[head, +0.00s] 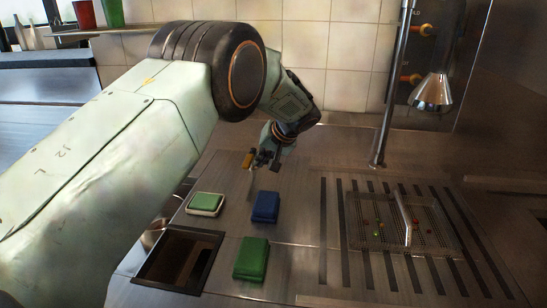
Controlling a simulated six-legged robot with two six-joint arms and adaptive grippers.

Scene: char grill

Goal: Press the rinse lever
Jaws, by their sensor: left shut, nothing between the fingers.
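A metal spray head (432,92) hangs at the upper right, beside an upright metal pipe (391,95). I cannot make out with certainty which part is the rinse lever. A slim pale bar (403,215) stands tilted over the mesh basket at the right. My left gripper (256,162) is shut and empty, pointing down above the steel counter behind the blue block. It is well to the left of the pipe, spray head and bar and touches none of them. My right gripper is not in view.
A blue block (265,206), a green block (251,259) and a green-topped white block (205,203) lie on the counter (295,225). A square opening (178,260) is at the front left. The mesh basket (365,237) holds small coloured bits over a slotted drain.

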